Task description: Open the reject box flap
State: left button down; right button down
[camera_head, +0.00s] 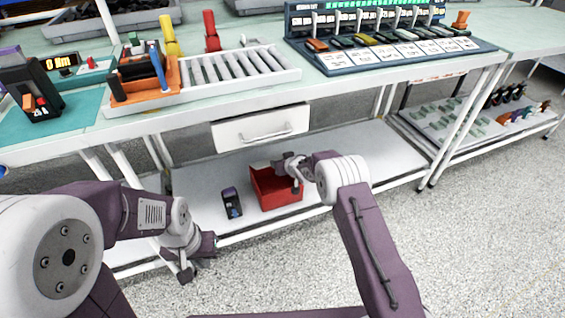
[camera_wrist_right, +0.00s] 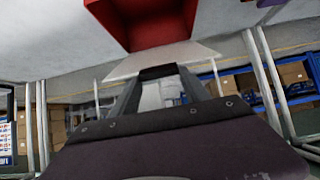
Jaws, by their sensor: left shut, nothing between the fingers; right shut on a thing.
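The red reject box (camera_head: 275,188) stands on the white lower shelf under the bench. It also shows at the top of the right wrist view (camera_wrist_right: 150,28), with its inside visible. My right gripper (camera_head: 296,186) is at the box's right side in the head view, partly covering it. In the right wrist view its fingertips (camera_wrist_right: 158,72) are closed on a pale plate, the flap (camera_wrist_right: 120,66), just beside the box's red edge. How far the flap is tilted is hard to tell. My left gripper (camera_head: 187,274) hangs low in front of the shelf, shut and empty.
A dark handheld device (camera_head: 231,203) stands left of the box on the lower shelf (camera_head: 340,165). A closed drawer (camera_head: 261,128) with a handle hangs above. The benchtop holds a roller rack (camera_head: 235,66) and a breaker panel (camera_head: 390,40). The shelf right of the box is clear.

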jog(key=c, duration=0.8)
grip_release()
jog(key=shift+r, duration=0.1)
jog(key=shift+o, duration=1.4)
jog(key=shift+w, duration=0.1)
jog(key=p+v, duration=0.3)
jog(key=v, duration=0.6)
jog(key=shift+p, duration=0.35)
jog(key=shift+c, duration=0.3)
